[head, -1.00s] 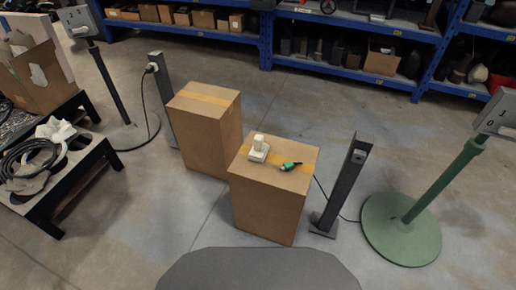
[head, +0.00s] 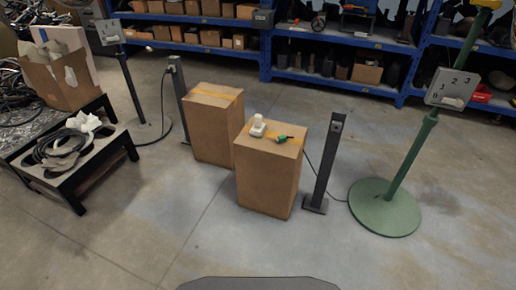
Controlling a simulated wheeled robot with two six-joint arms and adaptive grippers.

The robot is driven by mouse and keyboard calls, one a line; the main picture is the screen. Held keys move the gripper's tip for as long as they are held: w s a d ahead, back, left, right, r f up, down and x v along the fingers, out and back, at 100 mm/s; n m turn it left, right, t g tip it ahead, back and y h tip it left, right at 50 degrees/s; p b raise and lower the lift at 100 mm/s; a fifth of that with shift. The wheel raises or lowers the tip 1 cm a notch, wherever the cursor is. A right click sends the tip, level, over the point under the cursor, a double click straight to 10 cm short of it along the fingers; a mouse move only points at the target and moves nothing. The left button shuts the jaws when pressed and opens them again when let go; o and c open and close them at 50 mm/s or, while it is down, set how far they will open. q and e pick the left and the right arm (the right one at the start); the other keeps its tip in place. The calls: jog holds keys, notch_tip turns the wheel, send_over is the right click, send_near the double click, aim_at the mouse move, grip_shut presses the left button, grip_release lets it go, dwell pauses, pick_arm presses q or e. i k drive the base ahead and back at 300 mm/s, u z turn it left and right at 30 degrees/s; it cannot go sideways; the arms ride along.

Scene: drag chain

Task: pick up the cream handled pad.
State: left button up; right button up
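The cream handled pad (head: 258,126) sits on top of the nearer cardboard box (head: 268,178), towards the top's left back corner. Its handle part stands up from a flat base. A green plug (head: 282,138) lies to its right on the same box top, apart from it. Neither of my grippers shows in the head view.
A second cardboard box (head: 213,130) stands behind and left. A dark post (head: 325,165) stands right of the nearer box, with a green round-based stand (head: 385,207) beyond. A low black table (head: 85,165) with cables is at left. Blue shelves (head: 300,45) line the back. Floor in front is clear.

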aim_at(259, 128)
jog(key=z, duration=1)
jog(key=i, duration=1.15)
jog(key=u, duration=0.3)
